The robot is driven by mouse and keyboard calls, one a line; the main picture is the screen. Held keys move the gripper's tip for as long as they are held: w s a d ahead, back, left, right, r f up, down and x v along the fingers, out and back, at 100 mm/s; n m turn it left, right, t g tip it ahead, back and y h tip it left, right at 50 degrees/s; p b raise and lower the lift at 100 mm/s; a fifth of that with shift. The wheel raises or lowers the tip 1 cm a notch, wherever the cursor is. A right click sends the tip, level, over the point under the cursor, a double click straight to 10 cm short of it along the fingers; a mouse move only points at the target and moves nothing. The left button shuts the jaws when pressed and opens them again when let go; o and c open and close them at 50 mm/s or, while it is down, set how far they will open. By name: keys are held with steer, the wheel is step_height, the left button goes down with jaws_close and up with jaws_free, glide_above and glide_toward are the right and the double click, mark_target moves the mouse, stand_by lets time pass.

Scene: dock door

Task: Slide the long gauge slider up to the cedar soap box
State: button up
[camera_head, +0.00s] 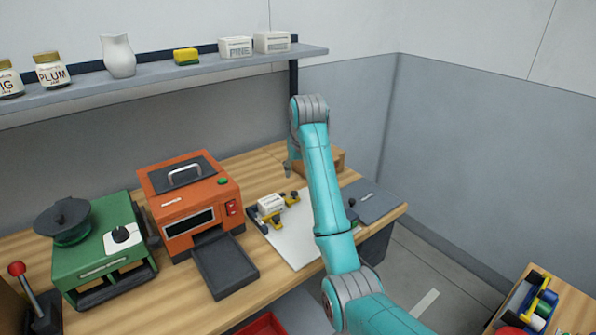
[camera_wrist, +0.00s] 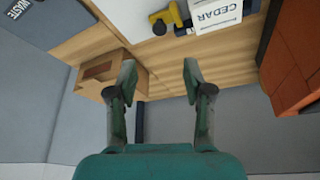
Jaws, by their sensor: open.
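The cedar soap box (camera_head: 270,204) is a small white box on the bench, at the back left of a white board (camera_head: 300,246). In the wrist view the box (camera_wrist: 218,14), lettered CEDAR, is at the top right. Yellow and black gauge parts sit around it. A yellow piece with a knob (camera_head: 291,198) is just right of the box, and it also shows in the wrist view (camera_wrist: 165,18). I cannot tell surely which part is the long slider. My gripper (camera_wrist: 160,70) is open and empty, behind the gauge near the back of the bench.
A wooden box (camera_head: 339,159) stands close right of my gripper. An orange oven (camera_head: 188,200) with its dark door down is left of the gauge. A dark WASTE panel (camera_head: 377,203) is at the right. A shelf (camera_head: 150,82) with jars and boxes runs above.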

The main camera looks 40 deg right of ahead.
steer(key=shift+c, duration=1.4)
steer(key=d, duration=0.2)
steer(key=d+y, duration=0.1)
steer(key=shift+s+f, duration=0.4)
jaws_close()
steer(key=s+d+f+t+y, duration=0.1)
steer(key=s+d+t+y, duration=0.15)
steer(key=d, duration=0.45)
glide_toward(292, 198)
steer(key=shift+g+y, duration=0.35)
steer(key=shift+y, duration=0.1)
steer(key=d+f, duration=0.2)
steer(key=d, duration=0.1)
steer(key=w+d+f, duration=0.1)
steer(key=d, duration=0.1)
steer(key=shift+f, duration=0.1)
steer(key=shift+w+a+f, duration=0.1)
steer(key=shift+w+a, duration=0.15)
steer(key=shift+a, duration=0.25)
steer(key=shift+w+a+f, duration=0.1)
steer(key=shift+w+a, duration=0.15)
steer(key=shift+a, duration=0.3)
steer(key=shift+w+a+f, duration=0.1)
steer(key=shift+w+a, duration=0.2)
steer(key=shift+a, duration=0.35)
